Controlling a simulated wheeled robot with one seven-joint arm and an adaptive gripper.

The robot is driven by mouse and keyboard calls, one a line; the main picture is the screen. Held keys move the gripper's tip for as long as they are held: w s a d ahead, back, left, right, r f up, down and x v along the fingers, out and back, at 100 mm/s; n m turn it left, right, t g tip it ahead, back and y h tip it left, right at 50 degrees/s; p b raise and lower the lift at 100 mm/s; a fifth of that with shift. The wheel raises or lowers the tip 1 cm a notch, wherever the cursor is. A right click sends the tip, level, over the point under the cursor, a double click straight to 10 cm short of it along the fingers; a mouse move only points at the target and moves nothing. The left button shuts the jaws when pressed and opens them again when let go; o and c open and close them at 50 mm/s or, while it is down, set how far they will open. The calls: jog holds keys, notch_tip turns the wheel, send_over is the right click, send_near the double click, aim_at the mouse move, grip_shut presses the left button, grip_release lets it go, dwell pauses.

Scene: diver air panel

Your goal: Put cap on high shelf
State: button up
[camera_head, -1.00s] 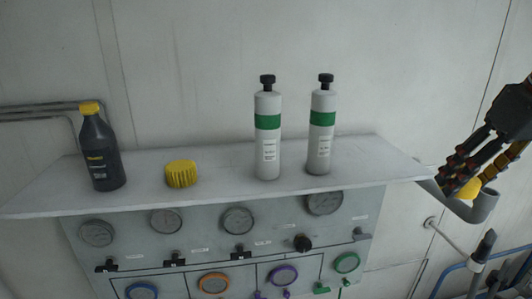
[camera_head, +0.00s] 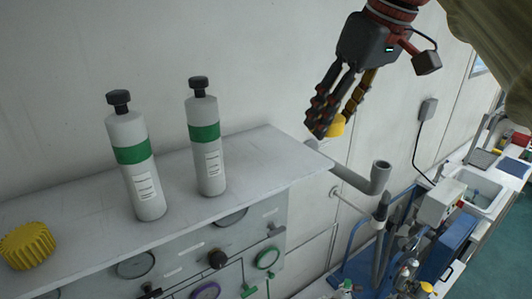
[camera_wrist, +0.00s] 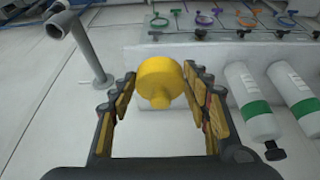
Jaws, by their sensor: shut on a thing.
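A smooth yellow cap (camera_head: 338,126) is between the fingertips of my gripper (camera_head: 328,124), just off the right end of the white shelf (camera_head: 262,158). In the wrist view the cap (camera_wrist: 160,78) shows a round, wide top with a smaller round part below, and a finger lies on either side of it. My gripper is shut on the cap, with the fingers pointing down. In the head view the dark fingers hide most of the cap. I cannot tell its exact height over the shelf.
Two white bottles with green bands (camera_head: 137,165) (camera_head: 206,145) stand on the shelf. A ridged yellow cap (camera_head: 27,246) lies at the left. The shelf's right end is bare. A grey pipe (camera_head: 365,178) juts out beside it, and a gauge panel (camera_head: 215,262) is below.

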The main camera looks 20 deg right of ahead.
jog(key=w+a+f+p, duration=0.1)
jog(key=w+a+f, duration=0.25)
jog(key=w, duration=0.25)
send_near(275, 164)
jog(key=shift+w+a+f+p, duration=0.1)
jog(key=shift+w+f+p, duration=0.25)
jog(key=shift+w+f, duration=0.45)
jog(key=shift+w+a+f, duration=0.1)
jog(key=shift+w+f, duration=0.1)
jog(key=f, duration=0.1)
jog(key=f+p, duration=0.1)
jog(key=f, duration=0.1)
jog(key=shift+w+a, duration=0.15)
jog(key=shift+w, duration=0.05)
jog(key=shift+f, duration=0.25)
